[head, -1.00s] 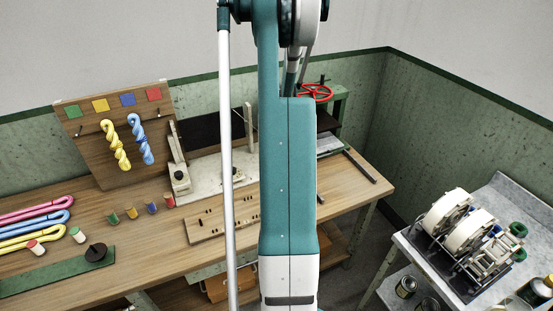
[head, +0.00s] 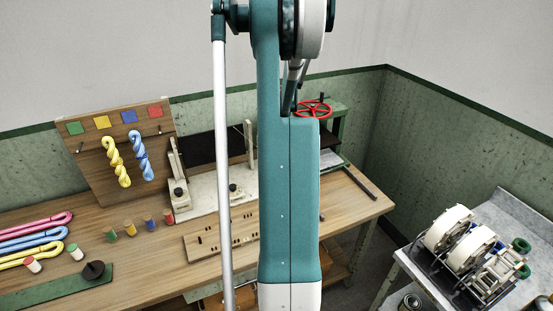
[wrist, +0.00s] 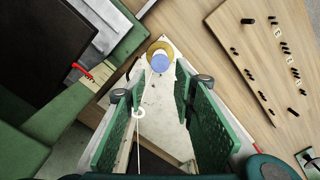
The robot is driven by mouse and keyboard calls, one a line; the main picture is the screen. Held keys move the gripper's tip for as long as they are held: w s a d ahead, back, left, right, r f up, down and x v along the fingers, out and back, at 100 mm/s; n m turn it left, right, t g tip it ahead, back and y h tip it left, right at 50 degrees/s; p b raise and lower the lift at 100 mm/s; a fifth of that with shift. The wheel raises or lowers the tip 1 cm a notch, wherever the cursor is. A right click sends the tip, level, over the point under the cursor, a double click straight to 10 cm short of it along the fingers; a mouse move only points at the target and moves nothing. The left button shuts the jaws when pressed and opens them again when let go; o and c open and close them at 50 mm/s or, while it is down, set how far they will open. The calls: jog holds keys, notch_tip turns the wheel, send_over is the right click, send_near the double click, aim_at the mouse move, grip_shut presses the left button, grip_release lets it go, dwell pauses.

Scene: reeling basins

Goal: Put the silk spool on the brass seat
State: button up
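In the wrist view, my gripper (wrist: 160,90) is open, with its two green perforated fingers wide apart and nothing between the pads. Beyond the fingertips a brass-coloured ring (wrist: 160,46) sits on a pale worn plate. A pale blue disc (wrist: 160,62) shows inside the ring. It may be the top of the spool, but I cannot tell whether it is seated or only in line with the ring. In the head view my arm hides the gripper and this spot.
A white eye (wrist: 139,112) on a thin rod shows near the left finger. A pegged wooden board (wrist: 265,60) lies right. In the head view, small coloured spools such as a blue one (head: 149,222) stand on the bench. A reeling machine (head: 450,228) is at right.

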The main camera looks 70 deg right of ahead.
dwell(0.5)
jog(key=w+a+r+h, duration=0.1)
jog(key=w+a+r, duration=0.45)
jog(key=a, duration=0.25)
jog(key=w+a+r, duration=0.4)
jog(key=w+a, duration=0.3)
jog(key=a, duration=0.1)
jog(key=w+a+r+t+h, duration=0.1)
jog(key=w+a+r, duration=0.3)
jog(key=a, duration=0.6)
jog(key=w+a+r+t, duration=0.2)
jog(key=w+a+r, duration=0.15)
jog(key=a, duration=0.75)
jog(key=s+a+r+t, duration=0.1)
jog(key=a+r, duration=0.1)
jog(key=a, duration=0.8)
jog(key=s+a+r, duration=0.1)
jog(key=a, duration=0.8)
jog(key=s+a+t+y, duration=0.1)
jog(key=s+a, duration=0.3)
jog(key=a, duration=0.5)
jog(key=s+a+f+t+y, duration=0.1)
jog(key=s+a, duration=0.3)
jog(key=a, duration=0.6)
jog(key=shift+f+t, duration=0.3)
jog(key=shift+t, duration=0.3)
